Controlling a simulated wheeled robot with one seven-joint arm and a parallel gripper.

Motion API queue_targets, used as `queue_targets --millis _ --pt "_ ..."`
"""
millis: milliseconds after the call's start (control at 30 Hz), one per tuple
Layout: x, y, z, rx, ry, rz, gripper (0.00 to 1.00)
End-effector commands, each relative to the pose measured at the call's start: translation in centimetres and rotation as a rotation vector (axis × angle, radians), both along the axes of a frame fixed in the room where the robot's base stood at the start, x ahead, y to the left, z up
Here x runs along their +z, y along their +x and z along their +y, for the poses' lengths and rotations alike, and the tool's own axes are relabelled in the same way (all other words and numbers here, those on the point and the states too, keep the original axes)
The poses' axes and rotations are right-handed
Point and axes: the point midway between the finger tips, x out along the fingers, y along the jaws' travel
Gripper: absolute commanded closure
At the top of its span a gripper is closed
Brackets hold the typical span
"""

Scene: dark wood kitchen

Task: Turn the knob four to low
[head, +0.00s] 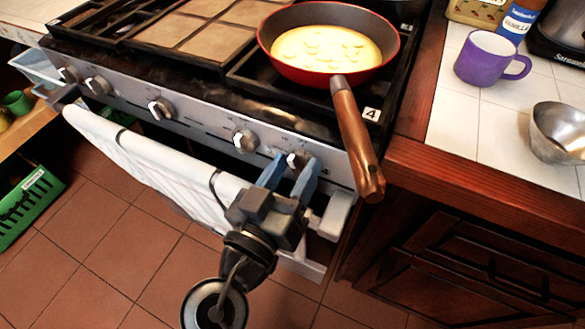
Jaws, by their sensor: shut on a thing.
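Knob four (295,159) is the rightmost knob on the stove's grey front panel, below the burner marked with a "4" label (371,114). My gripper (290,172) is at this knob, with its two blue fingers on either side of it and closed on it. The fingers hide part of the knob, and its setting cannot be read. A red pan (268,52) with a yellow, pancake-like food (325,50) sits on the burner above. Its wooden handle (353,135) reaches out past the stove front, just right of my gripper.
More knobs, such as this one (246,140), line the panel to the left. A white towel (150,160) hangs on the oven handle below. A purple mug (487,58) and a metal bowl (560,132) stand on the right counter. A green crate (30,205) is at lower left.

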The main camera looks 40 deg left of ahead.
Motion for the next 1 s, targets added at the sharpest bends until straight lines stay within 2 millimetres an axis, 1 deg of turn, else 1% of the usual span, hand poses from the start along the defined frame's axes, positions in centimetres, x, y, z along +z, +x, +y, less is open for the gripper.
queue_targets --millis 1000 --pt "0.23 0.00 0.01 0.001 -0.941 -0.225 0.81"
